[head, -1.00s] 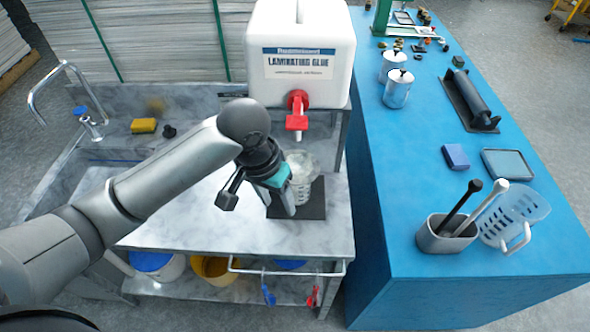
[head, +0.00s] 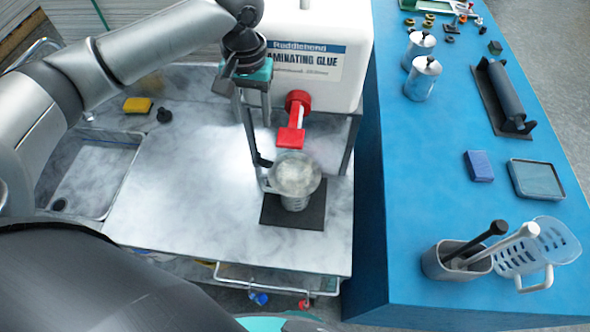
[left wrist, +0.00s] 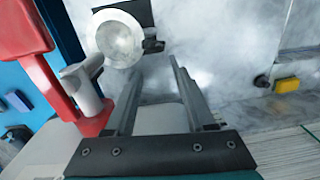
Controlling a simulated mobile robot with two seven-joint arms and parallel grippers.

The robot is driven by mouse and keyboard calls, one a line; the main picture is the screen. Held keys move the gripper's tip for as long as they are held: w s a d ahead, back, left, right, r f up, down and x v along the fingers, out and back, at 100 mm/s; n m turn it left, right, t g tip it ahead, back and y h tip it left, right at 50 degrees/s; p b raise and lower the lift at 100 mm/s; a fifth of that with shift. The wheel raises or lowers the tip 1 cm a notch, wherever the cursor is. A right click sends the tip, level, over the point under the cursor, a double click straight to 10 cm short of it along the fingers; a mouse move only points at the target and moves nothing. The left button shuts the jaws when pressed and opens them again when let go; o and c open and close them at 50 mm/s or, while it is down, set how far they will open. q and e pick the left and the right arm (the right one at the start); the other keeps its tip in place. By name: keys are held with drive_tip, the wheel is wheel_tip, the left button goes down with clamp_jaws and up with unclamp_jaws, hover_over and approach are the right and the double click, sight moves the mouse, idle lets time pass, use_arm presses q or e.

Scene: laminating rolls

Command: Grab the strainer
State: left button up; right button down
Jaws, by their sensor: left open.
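The strainer (head: 295,173) is a round, pale, mesh-like disc. It seems to rest on a clear vessel (head: 294,203) on a black mat (head: 311,215), below the red tap (head: 291,136). In the left wrist view the strainer (left wrist: 120,38) is a pale disc at the top, with a dark handle (left wrist: 153,46) pointing right. My left gripper (head: 264,142) is open and empty, above and behind the strainer, left of the tap. In the left wrist view its fingertips (left wrist: 155,64) are close to the handle; contact cannot be told. My right gripper's fingers are not visible.
The white glue tank (head: 312,60) stands behind the strainer. Left are a sink (head: 95,180) and a yellow sponge (head: 137,104). The blue table (head: 420,190) holds metal canisters (head: 422,79), a roller (head: 503,95) and a slotted jug (head: 535,247).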

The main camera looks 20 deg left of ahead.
use_arm(q)
hover_over(257, 152)
wheel_tip(257, 152, down, 6)
drive_tip(key=shift+w+f, duration=0.1)
drive_tip(key=shift+f, duration=0.55)
drive_tip(key=f, duration=0.4)
drive_tip(key=shift+s+f, duration=0.2)
drive_tip(key=shift+f, duration=0.2)
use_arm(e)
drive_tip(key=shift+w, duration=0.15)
use_arm(q)
drive_tip(key=shift+c, duration=0.3)
clamp_jaws()
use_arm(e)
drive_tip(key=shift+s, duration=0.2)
